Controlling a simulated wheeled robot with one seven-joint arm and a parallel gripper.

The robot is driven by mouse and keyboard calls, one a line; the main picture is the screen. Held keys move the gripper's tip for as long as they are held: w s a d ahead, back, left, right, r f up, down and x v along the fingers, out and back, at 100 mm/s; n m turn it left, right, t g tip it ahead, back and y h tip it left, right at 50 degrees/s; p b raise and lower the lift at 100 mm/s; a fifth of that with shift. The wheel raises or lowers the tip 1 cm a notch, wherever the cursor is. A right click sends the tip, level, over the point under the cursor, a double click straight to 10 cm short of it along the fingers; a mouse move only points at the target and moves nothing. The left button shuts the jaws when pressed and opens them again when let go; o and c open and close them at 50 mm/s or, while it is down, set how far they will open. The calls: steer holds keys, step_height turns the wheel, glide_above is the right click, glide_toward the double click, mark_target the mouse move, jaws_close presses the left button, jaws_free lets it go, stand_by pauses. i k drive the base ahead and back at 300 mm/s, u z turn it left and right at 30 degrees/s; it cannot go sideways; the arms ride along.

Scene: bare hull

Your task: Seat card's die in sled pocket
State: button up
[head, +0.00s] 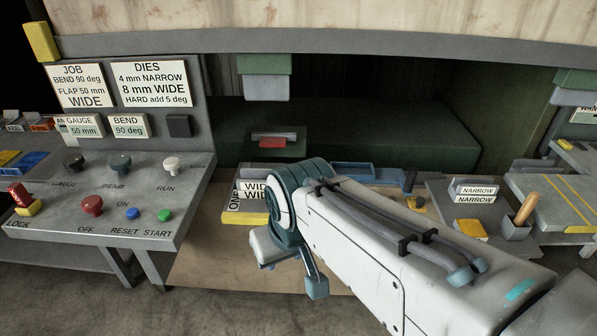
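The job card (80,86) on the panel reads BEND 90 deg, FLAP 50 mm, WIDE. A die labelled WIDE (251,192) lies at the centre, partly hidden behind my arm. Dies labelled NARROW (478,192) lie on a grey stand at right. A blue tray-like part (357,171) shows behind my arm; I cannot tell whether it is the sled, and I see no pocket clearly. My gripper (292,271) seems to hang at the arm's end, in front of the WIDE die; its jaws are not clear.
The control console (110,205) with knobs and buttons stands at left. A DIES card (153,84) is on its panel. A dark green press bed (350,130) lies behind. A cup (516,228) with a wooden handle and a yellow-striped table (560,195) are at right. My arm covers the lower middle.

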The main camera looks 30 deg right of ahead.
mark_target(362, 173)
steer(key=z, duration=0.75)
steer(key=i, duration=1.2)
steer(key=z, duration=0.05)
